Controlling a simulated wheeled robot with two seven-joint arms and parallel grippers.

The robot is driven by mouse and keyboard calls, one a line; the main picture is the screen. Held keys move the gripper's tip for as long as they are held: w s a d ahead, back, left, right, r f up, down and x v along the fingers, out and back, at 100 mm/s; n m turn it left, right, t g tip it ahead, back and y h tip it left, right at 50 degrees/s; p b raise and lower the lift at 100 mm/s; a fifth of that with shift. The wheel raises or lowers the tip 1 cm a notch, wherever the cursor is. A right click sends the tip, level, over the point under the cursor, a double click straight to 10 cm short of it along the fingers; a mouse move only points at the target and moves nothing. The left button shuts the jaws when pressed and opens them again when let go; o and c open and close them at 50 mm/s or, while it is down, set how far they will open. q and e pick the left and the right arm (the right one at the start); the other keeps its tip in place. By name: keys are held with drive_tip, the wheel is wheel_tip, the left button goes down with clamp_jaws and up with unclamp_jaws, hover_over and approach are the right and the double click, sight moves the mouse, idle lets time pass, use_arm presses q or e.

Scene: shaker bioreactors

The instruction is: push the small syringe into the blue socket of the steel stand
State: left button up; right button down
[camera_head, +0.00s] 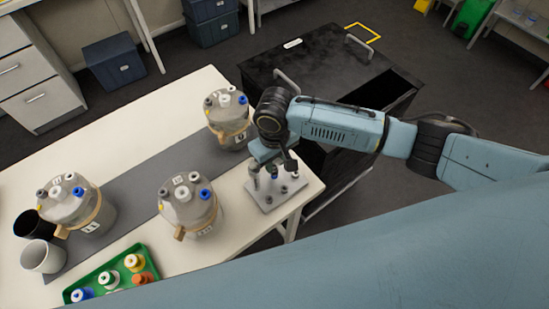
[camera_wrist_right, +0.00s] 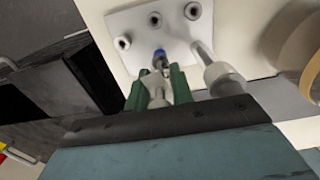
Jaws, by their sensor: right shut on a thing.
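The steel stand (camera_head: 264,203) is a flat plate with several round sockets at the right corner of the table; it also shows in the right wrist view (camera_wrist_right: 137,22). My right gripper (camera_head: 271,168) is over the stand, pointing down. In the right wrist view its green fingers (camera_wrist_right: 157,88) are shut on the small syringe (camera_wrist_right: 157,90), a pale narrow body. The blue socket (camera_wrist_right: 159,54) is right in front of the syringe's tip. They overlap in this view, and I cannot tell whether the tip is inside. My left gripper is not in view.
A larger white syringe (camera_wrist_right: 222,76) stands on the plate beside my right gripper. Grey-lidded vessels (camera_head: 188,205) (camera_head: 228,118) (camera_head: 76,204) stand on the table. A green tray (camera_head: 107,266) holds coloured caps. Two cups (camera_head: 43,257) are at left. A black cabinet (camera_head: 320,62) stands behind.

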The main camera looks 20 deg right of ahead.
drive_tip(key=shift+f, duration=0.1)
drive_tip(key=c, duration=1.1)
unclamp_jaws()
drive_tip(key=shift+c, duration=0.2)
wheel_tip(320, 180, up, 13)
drive_tip(key=shift+r+p, duration=0.2)
drive_tip(key=shift+p, duration=0.1)
drive_tip(key=shift+s, duration=0.1)
